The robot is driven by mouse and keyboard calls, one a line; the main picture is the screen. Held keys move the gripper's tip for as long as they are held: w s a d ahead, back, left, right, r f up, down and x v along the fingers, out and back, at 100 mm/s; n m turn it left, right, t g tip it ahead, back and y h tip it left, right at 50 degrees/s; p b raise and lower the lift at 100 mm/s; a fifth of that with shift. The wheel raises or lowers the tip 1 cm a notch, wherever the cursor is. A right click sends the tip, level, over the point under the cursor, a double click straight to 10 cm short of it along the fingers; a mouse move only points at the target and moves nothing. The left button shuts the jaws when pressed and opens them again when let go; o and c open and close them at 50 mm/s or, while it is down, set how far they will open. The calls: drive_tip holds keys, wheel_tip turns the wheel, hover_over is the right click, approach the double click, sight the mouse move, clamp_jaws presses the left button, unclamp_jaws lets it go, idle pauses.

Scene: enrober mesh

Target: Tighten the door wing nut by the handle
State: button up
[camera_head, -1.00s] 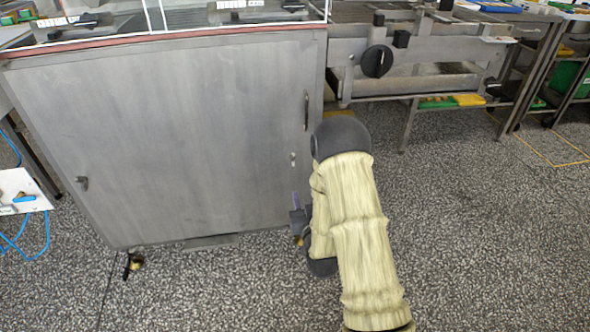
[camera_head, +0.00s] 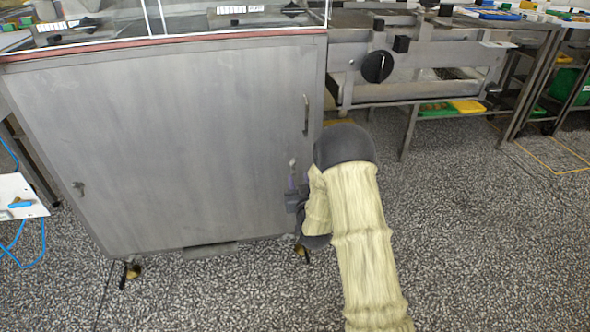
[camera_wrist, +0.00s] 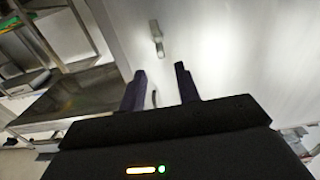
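The door wing nut (camera_head: 292,163) is a small pale fitting near the right edge of the grey metal door (camera_head: 180,150), below the dark upright handle (camera_head: 306,114). My gripper (camera_head: 293,188) is close to the door, just below this wing nut, partly hidden by my arm. In the wrist view my gripper (camera_wrist: 161,86) has its two dark fingers apart with nothing held between them. A pale fitting that looks like the wing nut (camera_wrist: 156,36) is on the door beyond the fingertips. A thin curved piece, perhaps the handle, shows between the fingers.
Another fastener (camera_head: 78,188) is at the door's left edge. A conveyor frame with a black knob (camera_head: 377,66) stands right of the cabinet. A white panel with blue cables (camera_head: 20,195) is at far left. The speckled floor (camera_head: 480,240) at right is clear.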

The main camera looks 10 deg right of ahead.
sight(293, 165)
drive_tip(key=w+b, duration=0.2)
drive_tip(key=w, duration=0.5)
drive_tip(key=shift+w, duration=0.4)
drive_tip(key=shift+d, duration=0.1)
clamp_jaws()
drive_tip(key=shift+a, duration=0.2)
